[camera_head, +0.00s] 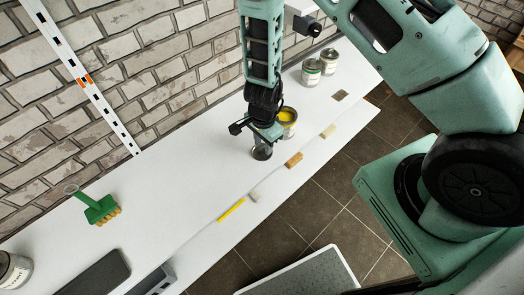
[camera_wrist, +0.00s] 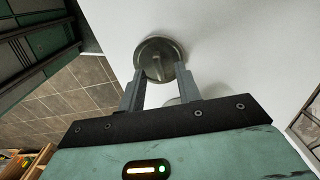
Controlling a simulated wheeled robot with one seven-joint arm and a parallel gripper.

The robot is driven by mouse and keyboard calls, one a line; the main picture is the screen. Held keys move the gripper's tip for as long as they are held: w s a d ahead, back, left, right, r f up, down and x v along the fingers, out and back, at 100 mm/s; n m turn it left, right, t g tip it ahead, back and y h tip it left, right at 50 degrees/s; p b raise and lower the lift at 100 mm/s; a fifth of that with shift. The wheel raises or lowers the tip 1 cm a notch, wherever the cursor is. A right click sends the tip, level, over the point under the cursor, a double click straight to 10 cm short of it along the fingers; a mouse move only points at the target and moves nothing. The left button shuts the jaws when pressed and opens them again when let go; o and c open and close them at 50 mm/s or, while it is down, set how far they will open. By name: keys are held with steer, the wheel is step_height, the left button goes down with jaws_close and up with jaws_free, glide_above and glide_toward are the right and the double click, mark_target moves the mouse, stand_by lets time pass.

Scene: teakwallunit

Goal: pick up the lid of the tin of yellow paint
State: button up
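The tin of yellow paint (camera_head: 287,120) stands uncovered on the white worktop, with yellow paint showing inside. A round grey metal lid (camera_wrist: 160,58) is at my fingertips in the wrist view. In the head view the lid (camera_head: 262,153) is at or just above the worktop, left of and nearer than the tin, partly hidden by my gripper. My gripper (camera_wrist: 159,74) points at it with its two fingers apart, one toward each side of the lid. I cannot tell whether the fingers press on its rim.
Two closed tins (camera_head: 311,73) stand farther back. Small blocks, including an orange-brown sponge (camera_head: 294,160), and a yellow stick (camera_head: 231,210) lie along the front edge. A green brush (camera_head: 97,209) lies at left. The worktop (camera_head: 190,165) between is clear. A brick wall runs behind.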

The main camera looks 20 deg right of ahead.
steer(key=shift+f, duration=0.35)
jaws_close()
steer(key=shift+r, duration=0.1)
